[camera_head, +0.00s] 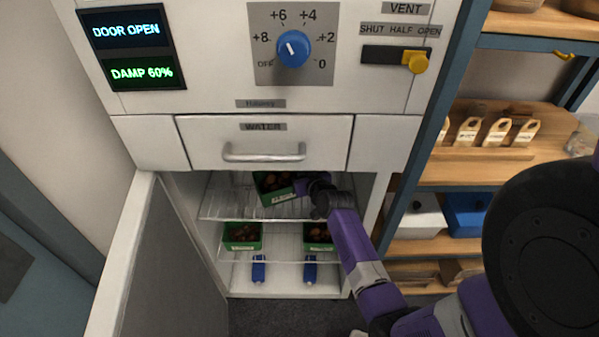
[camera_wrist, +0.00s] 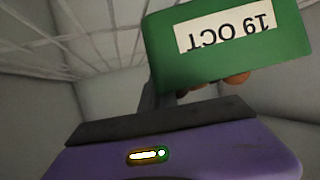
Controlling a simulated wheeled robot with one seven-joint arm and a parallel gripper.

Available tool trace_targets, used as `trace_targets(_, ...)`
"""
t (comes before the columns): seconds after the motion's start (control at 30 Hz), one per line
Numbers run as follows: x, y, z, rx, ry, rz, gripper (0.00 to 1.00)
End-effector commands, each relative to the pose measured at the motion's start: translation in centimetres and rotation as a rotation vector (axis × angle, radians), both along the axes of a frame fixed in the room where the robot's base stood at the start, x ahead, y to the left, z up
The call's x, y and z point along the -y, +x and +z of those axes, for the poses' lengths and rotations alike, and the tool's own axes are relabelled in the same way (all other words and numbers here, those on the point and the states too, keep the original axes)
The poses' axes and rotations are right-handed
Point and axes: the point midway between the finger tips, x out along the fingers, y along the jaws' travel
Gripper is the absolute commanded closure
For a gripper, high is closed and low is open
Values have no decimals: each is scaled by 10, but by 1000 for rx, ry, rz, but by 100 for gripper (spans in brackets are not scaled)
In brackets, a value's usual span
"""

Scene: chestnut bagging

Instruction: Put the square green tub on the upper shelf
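A square green tub (camera_head: 265,197) of brown chestnuts is at the upper wire shelf (camera_head: 225,207) inside the open cabinet. It sits slightly turned; I cannot tell whether its base touches the wires. My gripper (camera_head: 303,187) is at its right side, at the same height. In the wrist view the green tub (camera_wrist: 230,62) fills the upper right, with an upside-down label "19 OCT" and chestnuts below its rim. A dark finger (camera_wrist: 148,97) reaches to the tub's left edge. The other finger is hidden, so the grip is unclear.
Two more green tubs, left (camera_head: 241,236) and right (camera_head: 317,238), stand on the lower shelf, with two blue items (camera_head: 259,268) below. The cabinet door (camera_head: 165,265) is open at left. A wooden rack (camera_head: 450,172) stands at right. The upper shelf is clear left of the tub.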

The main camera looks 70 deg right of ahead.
Motion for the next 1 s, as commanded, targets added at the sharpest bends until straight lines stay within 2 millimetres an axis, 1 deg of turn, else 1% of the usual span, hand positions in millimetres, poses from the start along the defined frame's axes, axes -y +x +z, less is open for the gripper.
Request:
trace_targets(0.07, 1, 0, 2, 3, -2, -1, 100)
trace_targets(0.2, 0, 1, -2, 3, -1, 0, 100)
trace_targets(0.3, 0, 0, -2, 0, 0, 1, 79)
trace_targets(0.33, 0, 0, -2, 0, 0, 0, 75)
trace_targets(0.6, 0, 0, -2, 0, 0, 0, 75)
trace_targets(0.73, 0, 0, 2, 0, 0, 0, 75)
trace_targets(0.87, -10, -10, 5, 1, 1, 0, 75)
trace_targets(1.0, -27, -27, 15, 1, 1, 0, 75)
